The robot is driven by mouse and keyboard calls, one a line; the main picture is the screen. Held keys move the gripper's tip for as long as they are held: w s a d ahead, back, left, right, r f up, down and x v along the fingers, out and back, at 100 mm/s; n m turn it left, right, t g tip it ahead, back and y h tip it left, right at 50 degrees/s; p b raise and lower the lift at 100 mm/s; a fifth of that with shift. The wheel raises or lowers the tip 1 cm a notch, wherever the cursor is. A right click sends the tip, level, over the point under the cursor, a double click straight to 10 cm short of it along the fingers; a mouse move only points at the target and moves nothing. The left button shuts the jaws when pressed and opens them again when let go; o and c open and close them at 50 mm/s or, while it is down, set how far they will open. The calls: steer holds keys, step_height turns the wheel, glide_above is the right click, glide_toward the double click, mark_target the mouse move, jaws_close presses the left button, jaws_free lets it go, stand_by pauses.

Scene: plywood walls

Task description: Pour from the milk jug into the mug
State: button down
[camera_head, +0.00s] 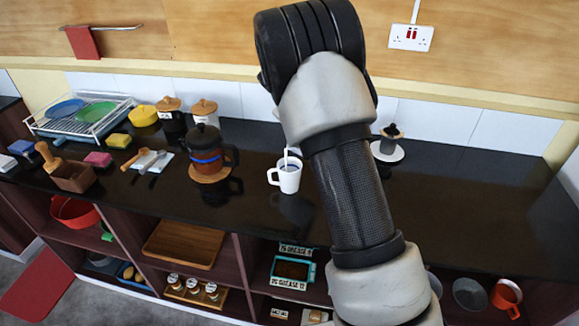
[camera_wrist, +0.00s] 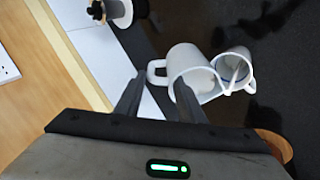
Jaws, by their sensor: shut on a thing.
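The white mug (camera_head: 288,178) stands upright on the dark counter, left of my arm. A thin pale strip shows at its mouth; I cannot tell whether it is a spoon or poured milk. The mug (camera_wrist: 247,72) also shows in the wrist view. A white jug (camera_wrist: 185,62) is beside it there, its open mouth overlapping the mug's edge in the picture; I cannot tell if they touch. My gripper (camera_wrist: 160,82) is shut on the jug, with the jug's handle between the fingertips. In the head view my arm hides the gripper and jug.
Left of the mug, a dark coffee pot (camera_head: 206,150) stands on a wooden coaster. A small dark-topped item on a white saucer (camera_head: 388,152) is right of my arm. The counter (camera_head: 480,200) is clear farther right. The plywood wall (camera_head: 480,50) rises behind.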

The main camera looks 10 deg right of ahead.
steer(key=shift+s+a+f+t+h+b, duration=0.15)
steer(key=shift+a+h+b, duration=0.2)
steer(key=shift+b, duration=0.85)
steer(key=shift+s+a+f+t+h+b, duration=0.15)
steer(key=shift+a+h+b, duration=0.2)
steer(key=shift+b, duration=0.8)
stand_by(0.7)
steer(key=r+p, duration=0.1)
steer(key=d+p, duration=0.1)
steer(key=p, duration=0.1)
steer(key=shift+w+r, duration=0.1)
steer(key=shift+r, duration=0.3)
steer(key=shift+w+d+y+p, duration=0.1)
steer(key=shift+d+y+p, duration=0.3)
steer(key=shift+p, duration=0.65)
steer(key=shift+w+d+f+g+y, duration=0.15)
steer(key=shift+d+f+g+y, duration=0.2)
steer(key=shift+f, duration=0.15)
steer(key=shift+w+d+f+g+y, duration=0.1)
steer(key=shift+d+f+g+y, duration=0.2)
steer(key=shift+f, duration=0.2)
steer(key=shift+a, duration=0.15)
steer(key=shift+f, duration=0.1)
